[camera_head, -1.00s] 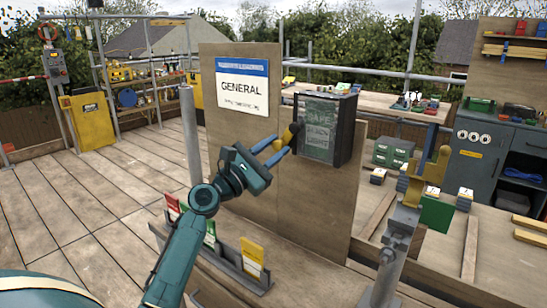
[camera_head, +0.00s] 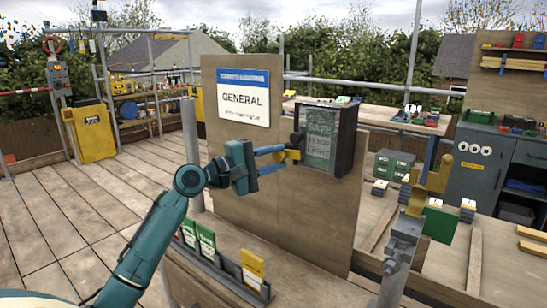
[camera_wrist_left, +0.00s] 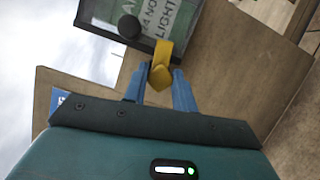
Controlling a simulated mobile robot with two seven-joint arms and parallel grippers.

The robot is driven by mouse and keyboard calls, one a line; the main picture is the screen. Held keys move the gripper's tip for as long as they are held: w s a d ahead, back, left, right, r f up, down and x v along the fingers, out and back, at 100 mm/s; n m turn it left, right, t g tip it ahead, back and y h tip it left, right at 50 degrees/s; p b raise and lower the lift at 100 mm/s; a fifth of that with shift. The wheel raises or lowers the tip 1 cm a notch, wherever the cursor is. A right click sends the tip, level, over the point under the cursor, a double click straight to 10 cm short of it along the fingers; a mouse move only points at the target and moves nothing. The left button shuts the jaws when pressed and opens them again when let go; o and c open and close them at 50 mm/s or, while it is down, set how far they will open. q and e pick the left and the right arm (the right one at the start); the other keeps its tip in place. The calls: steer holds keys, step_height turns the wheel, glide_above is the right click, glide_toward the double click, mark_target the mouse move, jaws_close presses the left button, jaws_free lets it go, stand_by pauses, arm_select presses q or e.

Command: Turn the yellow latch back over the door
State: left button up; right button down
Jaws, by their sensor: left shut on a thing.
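The yellow latch (camera_head: 294,155) is at the left edge of the dark cabinet (camera_head: 346,145), on the upright board. It lies roughly level, and its tip appears to overlap the edge of the green door (camera_head: 319,140). My left gripper (camera_head: 284,154) is shut on the latch from the left. In the left wrist view, the latch (camera_wrist_left: 163,52) sits between the blue fingers (camera_wrist_left: 159,77), its end over the door's dark frame. A black knob (camera_wrist_left: 129,27) on the door is just beside it. My right gripper is not in view.
A GENERAL sign (camera_head: 243,100) is on the board (camera_head: 235,180) left of the cabinet. A rack (camera_head: 225,270) with green and yellow cards stands below. A grey post with a yellow bracket (camera_head: 430,178) rises at right. The decking at left is clear.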

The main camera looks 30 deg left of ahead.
arm_select(q)
steer(key=shift+m, duration=0.7)
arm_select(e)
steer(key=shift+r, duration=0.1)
arm_select(q)
steer(key=shift+g, duration=0.3)
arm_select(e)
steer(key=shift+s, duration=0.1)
arm_select(q)
steer(key=o, duration=1)
steer(key=shift+b+v, duration=1.15)
steer(key=shift+v, duration=5.45)
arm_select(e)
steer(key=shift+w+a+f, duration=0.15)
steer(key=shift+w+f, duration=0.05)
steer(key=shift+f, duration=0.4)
arm_select(q)
steer(key=shift+d+r, duration=0.1)
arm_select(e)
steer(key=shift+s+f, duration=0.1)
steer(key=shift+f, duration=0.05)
